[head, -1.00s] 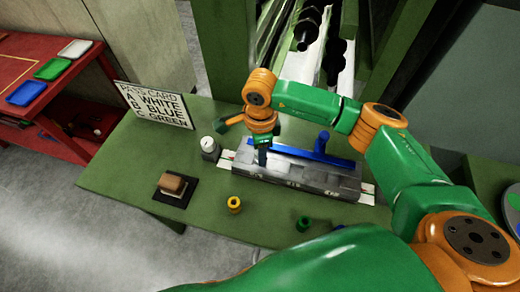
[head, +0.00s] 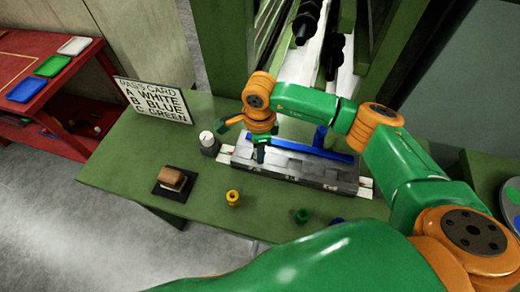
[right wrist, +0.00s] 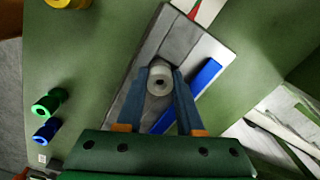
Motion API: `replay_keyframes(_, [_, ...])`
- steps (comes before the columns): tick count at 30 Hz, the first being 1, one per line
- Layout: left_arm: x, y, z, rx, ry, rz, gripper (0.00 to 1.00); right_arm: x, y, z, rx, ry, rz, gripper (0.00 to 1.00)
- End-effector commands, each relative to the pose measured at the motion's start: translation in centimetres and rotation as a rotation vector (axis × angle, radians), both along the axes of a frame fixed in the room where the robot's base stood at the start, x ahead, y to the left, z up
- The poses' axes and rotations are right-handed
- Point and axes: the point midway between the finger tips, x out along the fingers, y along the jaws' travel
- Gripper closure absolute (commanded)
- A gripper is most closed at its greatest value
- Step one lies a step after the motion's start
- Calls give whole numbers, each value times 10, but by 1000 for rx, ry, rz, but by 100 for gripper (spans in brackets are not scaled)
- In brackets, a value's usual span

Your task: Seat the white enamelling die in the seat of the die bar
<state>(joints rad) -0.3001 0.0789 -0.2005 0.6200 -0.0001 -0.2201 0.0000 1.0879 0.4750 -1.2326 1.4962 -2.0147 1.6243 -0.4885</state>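The die bar (head: 310,171) is a long grey metal block lying on the green bench. My right gripper (head: 260,153) points down at the left part of the bar. In the wrist view its two blue-grey fingers (right wrist: 160,88) close on either side of the die. Whether the die's underside touches the seat is hidden. The head view hides the die behind the gripper. My left gripper is out of view.
Yellow (head: 232,198), green (head: 302,215) and blue (right wrist: 46,131) dies stand on the bench before the bar. A blue handle (head: 320,137) lies behind it. A round white-topped device (head: 208,143), a brown block on a dark pad (head: 172,183) and a pass card (head: 153,102) are left.

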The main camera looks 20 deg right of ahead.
Motion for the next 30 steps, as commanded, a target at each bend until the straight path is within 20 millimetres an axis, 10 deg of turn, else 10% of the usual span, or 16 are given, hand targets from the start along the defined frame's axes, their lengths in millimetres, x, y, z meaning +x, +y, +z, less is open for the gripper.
replay_keyframes(9, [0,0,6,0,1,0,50,-7,1,10,-4,27,6,34])
replay_keyframes(21, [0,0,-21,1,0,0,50,-5,1,111,-5,17,4,34])
replay_keyframes(30, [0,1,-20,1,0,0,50,-6,0,126,-4,19,4,34])
